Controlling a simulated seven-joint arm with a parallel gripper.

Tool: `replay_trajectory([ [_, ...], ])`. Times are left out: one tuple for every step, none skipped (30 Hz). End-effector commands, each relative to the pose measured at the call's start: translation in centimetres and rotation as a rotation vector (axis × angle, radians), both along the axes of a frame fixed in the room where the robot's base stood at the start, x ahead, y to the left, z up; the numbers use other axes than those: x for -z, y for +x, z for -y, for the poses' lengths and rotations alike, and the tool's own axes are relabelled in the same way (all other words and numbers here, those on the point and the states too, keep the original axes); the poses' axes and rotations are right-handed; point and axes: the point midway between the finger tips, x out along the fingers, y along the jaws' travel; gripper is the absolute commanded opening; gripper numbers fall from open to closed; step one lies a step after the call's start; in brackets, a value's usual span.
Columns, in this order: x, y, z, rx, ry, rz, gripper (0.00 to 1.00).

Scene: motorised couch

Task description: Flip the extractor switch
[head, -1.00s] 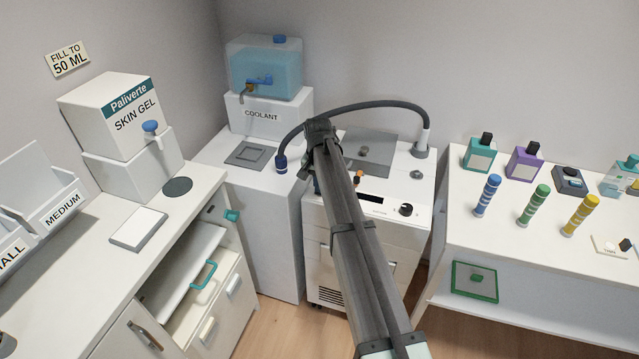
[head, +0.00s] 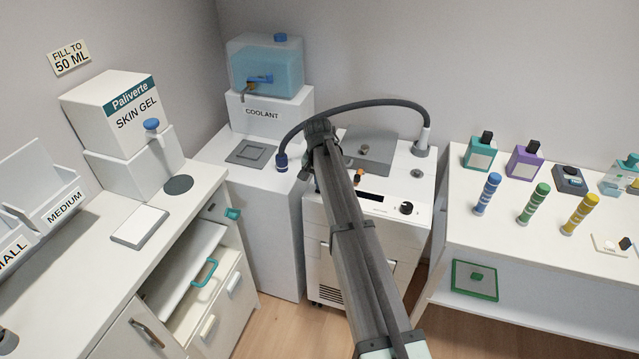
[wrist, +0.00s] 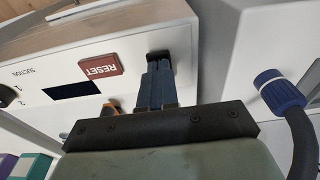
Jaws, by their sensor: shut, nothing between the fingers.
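The extractor unit is a white wheeled-style cabinet (head: 415,238) with a sloping front panel, in the middle of the head view. Its panel also fills the upper left of the wrist view (wrist: 150,20), with a red RESET button (wrist: 101,65), a dark display (wrist: 70,90) and the word SUCTION. A small black part (wrist: 158,56), seemingly the switch, sits on the panel right at my fingertips. My gripper (wrist: 158,72) is shut and empty, its fingers pointing at that part; I cannot tell whether they touch. In the head view my arm hides most of the gripper and the switch.
A hose with a blue collar (wrist: 280,90) hangs close beside my gripper on the right. A coolant tank (head: 265,68) stands behind on the left. A side table (head: 540,240) with bottles is at the right.

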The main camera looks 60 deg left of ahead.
Motion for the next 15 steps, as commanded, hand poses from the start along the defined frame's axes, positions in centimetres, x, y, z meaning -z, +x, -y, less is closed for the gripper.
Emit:
replay_trajectory([
  [0.5, 0.9, -0.7, 0.005, 0.006, 0.012, 0.00],
  [0.5, 0.9, -0.7, 0.005, 0.006, 0.012, 0.00],
  [0.5, 0.9, -0.7, 0.005, 0.005, 0.013, 0.00],
  [0.5, 0.9, -0.7, 0.005, 0.005, 0.013, 0.00],
  [0.5, 0.9, -0.7, 0.006, 0.005, 0.013, 0.00],
  [0.5, 0.9, -0.7, 0.006, 0.005, 0.013, 0.00],
  [0.5, 0.9, -0.7, 0.006, 0.005, 0.013, 0.00],
  [0.5, 0.9, -0.7, 0.006, 0.005, 0.013, 0.00],
  [0.4, 0.9, -0.6, 0.006, 0.005, 0.013, 0.00],
  [0.2, 0.9, -0.6, 0.006, 0.006, 0.014, 0.00],
  [0.1, 0.9, -0.6, 0.006, 0.007, 0.013, 0.00],
  [-0.2, 0.9, -0.6, 0.006, 0.007, 0.013, 0.00],
  [-0.6, 0.8, -0.5, 0.006, 0.007, 0.013, 0.00],
  [-0.9, 0.7, -0.5, 0.005, 0.008, 0.012, 0.00],
  [-1.5, 0.6, -0.4, 0.005, 0.007, 0.012, 0.00],
])
